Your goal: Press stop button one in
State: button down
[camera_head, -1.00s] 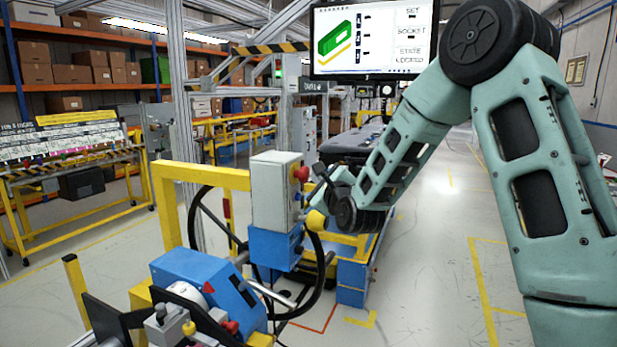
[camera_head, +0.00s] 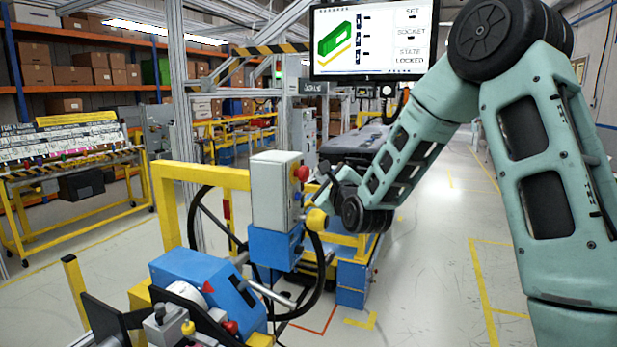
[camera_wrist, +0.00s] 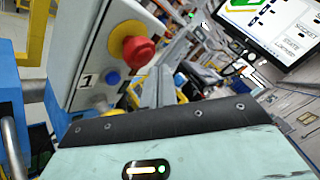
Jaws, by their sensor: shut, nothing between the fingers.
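The red stop button (camera_wrist: 138,53) sits on a yellow collar on the face of a grey-white control box (camera_wrist: 92,45). The box carries a label "1" and a small blue button below the red one. In the head view the same red button (camera_head: 302,174) shows on the right side of the box (camera_head: 275,190). My gripper (camera_wrist: 160,74) is shut and empty. In the wrist view its grey fingers are to the right of and below the red button, with a gap visible in the picture. In the head view the fingers are small and partly hidden by my wrist.
A yellow frame (camera_head: 205,172) and a black hose stand around the box. A blue machine (camera_head: 208,278) is at the front left. A monitor (camera_head: 375,38) hangs above and behind; it also shows in the wrist view (camera_wrist: 270,25). The floor to the right is clear.

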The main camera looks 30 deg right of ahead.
jog(key=shift+d, duration=0.1)
jog(key=s+d, duration=0.1)
jog(key=s, duration=0.1)
jog(key=s+d, duration=0.2)
dwell(0.5)
jog(key=shift+a, duration=0.1)
dwell(0.6)
jog(key=s+a+f+n+g+y+b, duration=0.1)
jog(key=a+f+n+g+y, duration=0.15)
jog(key=a+n, duration=0.35)
jog(key=s+a+f+n+g+y+b, duration=0.1)
jog(key=a+f+n+g+y, duration=0.2)
jog(key=a, duration=0.5)
jog(key=s+a+f+n+g+b, duration=0.2)
jog(key=s+a+f+n+g, duration=0.3)
jog(key=s+a+f+n, duration=0.55)
jog(key=s+a+f+n+g+h+b, duration=0.1)
jog(key=s+n+g, duration=0.3)
jog(key=s+n, duration=0.4)
jog(key=s+a+f+n+g+h+b, duration=0.1)
jog(key=s+a+n+g, duration=0.2)
jog(key=s+n, duration=0.5)
jog(key=s+g, duration=0.1)
jog(key=s, duration=0.7)
jog(key=shift+s+a+f, duration=0.2)
jog(key=shift+a+f, duration=0.1)
